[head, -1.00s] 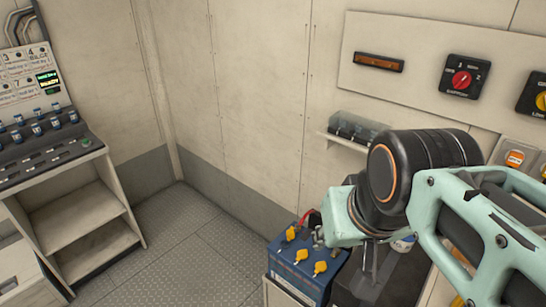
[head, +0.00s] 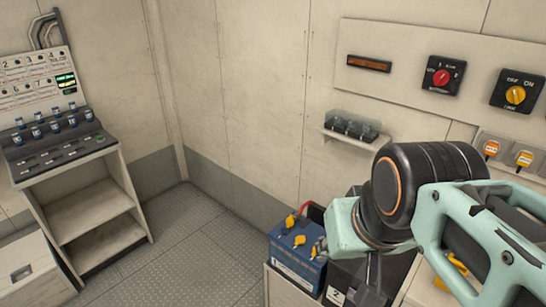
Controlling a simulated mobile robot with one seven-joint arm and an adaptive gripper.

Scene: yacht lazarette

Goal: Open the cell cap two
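A blue battery (head: 297,264) sits low at bottom centre in the head view. Yellow caps show on its top: a rear cap (head: 290,221), a middle cap (head: 300,240) and a front cap (head: 319,246) partly covered by my arm. I cannot read which is cell cap two. My gripper (head: 374,282) hangs below my wrist, just right of the battery and over a dark box. Its fingers are small and mostly hidden, so its opening is unclear. I see nothing held in it.
A dark box with a white label (head: 335,295) stands right of the battery. A small shelf (head: 350,138) and a switch panel (head: 410,70) are on the wall above. A console (head: 60,150) stands at left. Open floor (head: 190,240) lies between.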

